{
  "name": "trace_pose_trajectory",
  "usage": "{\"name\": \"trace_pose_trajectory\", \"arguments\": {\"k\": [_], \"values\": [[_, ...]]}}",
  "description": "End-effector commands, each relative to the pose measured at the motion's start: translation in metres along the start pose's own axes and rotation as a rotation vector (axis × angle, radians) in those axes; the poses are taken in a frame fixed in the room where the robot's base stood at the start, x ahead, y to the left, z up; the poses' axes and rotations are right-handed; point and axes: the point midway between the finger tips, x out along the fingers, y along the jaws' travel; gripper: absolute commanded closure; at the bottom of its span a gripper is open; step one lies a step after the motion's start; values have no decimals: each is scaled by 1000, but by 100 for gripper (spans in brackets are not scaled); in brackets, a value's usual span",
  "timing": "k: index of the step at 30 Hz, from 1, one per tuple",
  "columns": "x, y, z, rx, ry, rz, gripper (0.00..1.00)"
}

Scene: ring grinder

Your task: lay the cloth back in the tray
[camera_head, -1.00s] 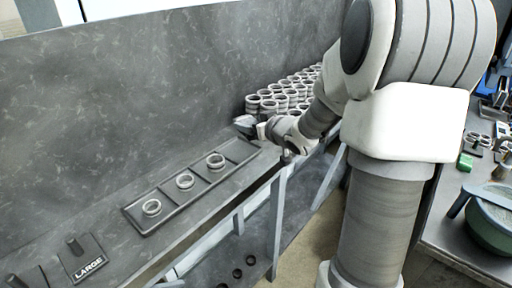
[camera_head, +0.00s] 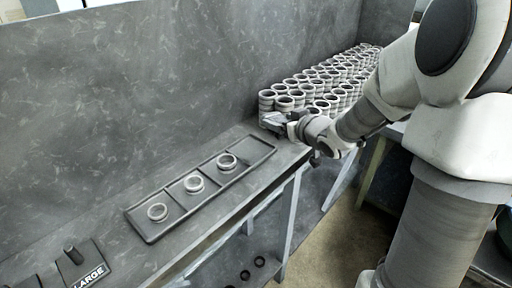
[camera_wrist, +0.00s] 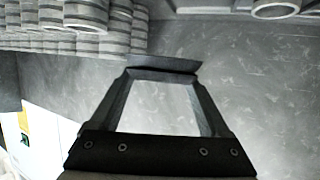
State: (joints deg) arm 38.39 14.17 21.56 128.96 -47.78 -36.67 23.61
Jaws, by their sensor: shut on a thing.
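My gripper (camera_head: 284,121) is above the bench near the far end of the tray, in front of the stacked rings. It is shut on a thin dark grey piece, which I take to be the cloth (camera_head: 272,118). In the wrist view the cloth (camera_wrist: 165,65) shows as a narrow strip across the fingertips (camera_wrist: 165,74); most of its shape cannot be made out. The long dark tray (camera_head: 150,238) lies on the bench with several compartments in a row. Three hold one pale ring each; the far right compartment is empty. The cloth is apart from the tray.
Many stacked rings (camera_head: 330,90) stand just behind and right of my gripper; they also show at the top left of the wrist view (camera_wrist: 60,40). A block marked LARGE with a peg (camera_head: 80,268) stands at the near left. A tall grey panel (camera_head: 130,100) backs the bench.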

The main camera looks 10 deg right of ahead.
Motion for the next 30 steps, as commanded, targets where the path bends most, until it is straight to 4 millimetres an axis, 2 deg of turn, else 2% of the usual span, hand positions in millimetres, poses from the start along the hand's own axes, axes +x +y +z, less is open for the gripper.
{"name": "trace_pose_trajectory", "arguments": {"k": [1, 3, 10, 17, 24, 30], "values": [[14, -11, 10, 1, -1, -7, 82], [29, -22, 15, 1, 0, -6, 82], [64, -49, 24, 1, 0, -3, 82], [73, -55, 30, 2, -1, 0, 82], [84, -56, 62, 3, -3, 0, 82], [84, -55, 62, 0, 0, 1, 82]]}}
